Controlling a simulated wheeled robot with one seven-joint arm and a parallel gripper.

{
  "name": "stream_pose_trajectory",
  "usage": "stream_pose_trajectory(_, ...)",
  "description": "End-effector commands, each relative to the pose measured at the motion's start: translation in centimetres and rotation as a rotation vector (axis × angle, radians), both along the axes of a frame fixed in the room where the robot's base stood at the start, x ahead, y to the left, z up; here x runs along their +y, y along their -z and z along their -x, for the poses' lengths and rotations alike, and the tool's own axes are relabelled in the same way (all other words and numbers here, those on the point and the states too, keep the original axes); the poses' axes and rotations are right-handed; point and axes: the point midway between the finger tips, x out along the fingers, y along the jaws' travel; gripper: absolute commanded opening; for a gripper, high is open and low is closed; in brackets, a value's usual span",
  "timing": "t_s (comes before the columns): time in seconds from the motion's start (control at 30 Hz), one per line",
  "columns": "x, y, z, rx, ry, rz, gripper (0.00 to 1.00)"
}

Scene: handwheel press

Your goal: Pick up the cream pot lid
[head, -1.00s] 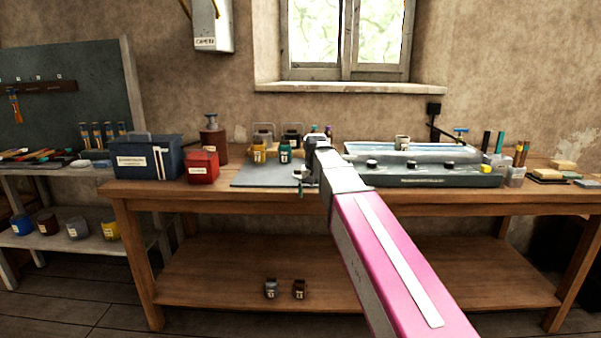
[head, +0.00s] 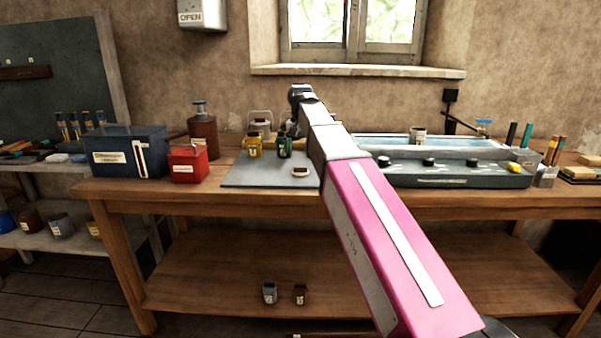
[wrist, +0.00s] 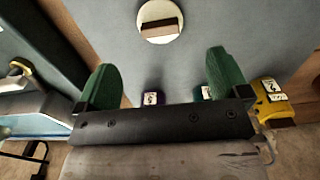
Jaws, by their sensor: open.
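The cream pot lid (head: 301,171) lies on the grey mat (head: 258,173) on the bench. It is a pale round disc with a brown bar handle, and it also shows whole at the top of the wrist view (wrist: 160,21). My gripper (wrist: 164,62) has two green fingers spread wide apart with nothing between them. The lid lies apart from the fingers, ahead of the gap between them. In the head view, my arm's end is raised in front of the wall, above the mat's back, and the fingers cannot be made out.
A yellow pot (head: 254,148) and a green pot (head: 285,147) stand at the mat's back. A red box (head: 187,165) and a blue box (head: 128,152) stand to the left. A water trough (head: 450,172) stands on the right. The mat's front left is clear.

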Motion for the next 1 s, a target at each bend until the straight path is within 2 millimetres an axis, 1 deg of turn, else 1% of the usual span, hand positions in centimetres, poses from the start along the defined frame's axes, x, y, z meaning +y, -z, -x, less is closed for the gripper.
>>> stream_pose_trajectory(0.03, 0.0, 0.9, 0.1, 0.001, 0.000, 0.000, 0.94)
stream_pose_trajectory(0.1, 0.0, 1.7, 0.1, 0.001, 0.000, 0.000, 0.94)
stream_pose_trajectory(0.37, 0.0, 3.3, 0.1, 0.000, 0.000, 0.000, 0.94)
stream_pose_trajectory(0.6, 0.1, 6.5, 0.3, 0.000, 0.000, 0.000, 0.94)
stream_pose_trajectory(0.67, 0.1, 7.1, 0.3, 0.001, 0.000, 0.000, 0.94)
stream_pose_trajectory(0.77, 0.1, 7.5, 0.2, 0.000, 0.000, 0.000, 0.94)
stream_pose_trajectory(0.93, 0.1, 7.5, 0.2, -0.001, 0.000, 0.000, 0.94)
stream_pose_trajectory(0.97, 0.1, 7.5, 0.2, -0.001, 0.000, 0.000, 0.91)
stream_pose_trajectory(1.0, 0.1, 7.5, 0.2, -0.001, 0.000, 0.000, 0.77)
